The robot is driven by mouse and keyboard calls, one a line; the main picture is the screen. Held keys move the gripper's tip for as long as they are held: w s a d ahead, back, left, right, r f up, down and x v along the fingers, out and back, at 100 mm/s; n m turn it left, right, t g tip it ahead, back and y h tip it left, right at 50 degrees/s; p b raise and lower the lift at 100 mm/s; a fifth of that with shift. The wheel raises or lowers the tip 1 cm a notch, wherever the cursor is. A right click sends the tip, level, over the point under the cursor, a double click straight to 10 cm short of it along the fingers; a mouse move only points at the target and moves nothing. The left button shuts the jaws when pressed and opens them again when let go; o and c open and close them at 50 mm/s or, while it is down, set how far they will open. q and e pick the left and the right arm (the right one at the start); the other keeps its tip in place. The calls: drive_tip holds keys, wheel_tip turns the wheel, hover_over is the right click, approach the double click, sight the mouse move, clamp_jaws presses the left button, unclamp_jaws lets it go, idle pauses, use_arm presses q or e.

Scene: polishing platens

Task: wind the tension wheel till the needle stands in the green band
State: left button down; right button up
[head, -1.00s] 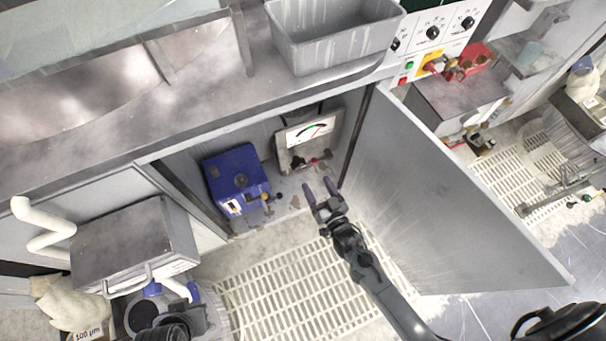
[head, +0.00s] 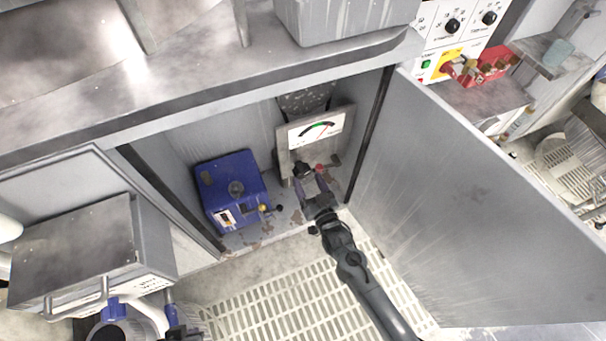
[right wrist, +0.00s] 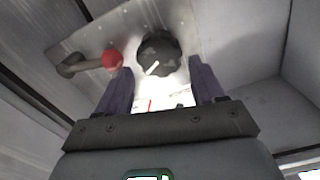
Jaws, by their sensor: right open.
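The tension unit is a grey metal plate (head: 345,148) at the back of the open cabinet. Its white dial (head: 316,129) carries a coloured arc with green and red; which part the needle stands in is too small to tell. Below the dial is a black wheel (head: 302,169), also in the right wrist view (right wrist: 158,55) with a white mark. My right gripper (head: 310,182) is open in front of the wheel. In the wrist view its fingers (right wrist: 160,82) straddle the line to the wheel; contact cannot be told.
A red-knobbed lever (right wrist: 112,59) sits beside the wheel. A blue box (head: 230,185) stands left in the cabinet. The open door (head: 470,190) bounds the right side, and the counter edge (head: 200,105) overhangs above. The slatted floor (head: 290,300) in front is clear.

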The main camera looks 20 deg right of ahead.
sight(304, 174)
drive_tip(key=w+b, duration=0.1)
drive_tip(key=w, duration=0.2)
drive_tip(key=shift+w+f, duration=0.15)
drive_tip(key=shift+w, duration=0.2)
drive_tip(key=shift+w+b, duration=0.45)
drive_tip(key=shift+w, duration=0.15)
drive_tip(key=c, duration=0.7)
